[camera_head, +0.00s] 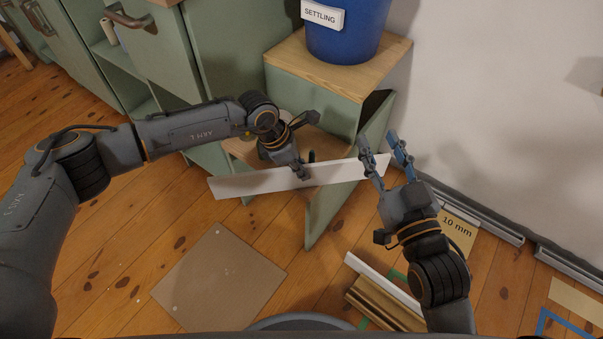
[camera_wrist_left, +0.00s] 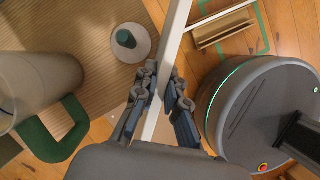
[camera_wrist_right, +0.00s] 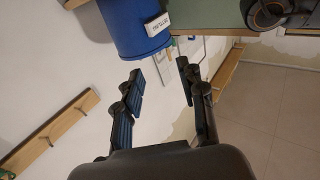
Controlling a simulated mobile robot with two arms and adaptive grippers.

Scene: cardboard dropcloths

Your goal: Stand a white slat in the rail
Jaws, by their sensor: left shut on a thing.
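My left gripper (camera_head: 303,168) is shut on a long white slat (camera_head: 240,183), near its middle. The slat is held in the air, lying roughly crosswise; in the left wrist view the slat (camera_wrist_left: 176,40) runs between the closed fingers (camera_wrist_left: 160,100). My right gripper (camera_head: 385,158) is open, its fingers pointing up beside the slat's right end; whether they touch cannot be told. In the right wrist view the open fingers (camera_wrist_right: 160,95) have nothing between them. A grey metal rail (camera_head: 475,212) runs along the foot of the wall, partly hidden by my right arm.
A wooden-topped green stand (camera_head: 290,52) carries a blue bucket (camera_head: 345,35) labelled SETTLING. A card marked 10 mm (camera_head: 458,228) lies by the rail. Another white strip (camera_head: 378,280) and wooden mouldings (camera_head: 375,305) lie on the floor. A brown sheet (camera_head: 215,280) lies in front.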

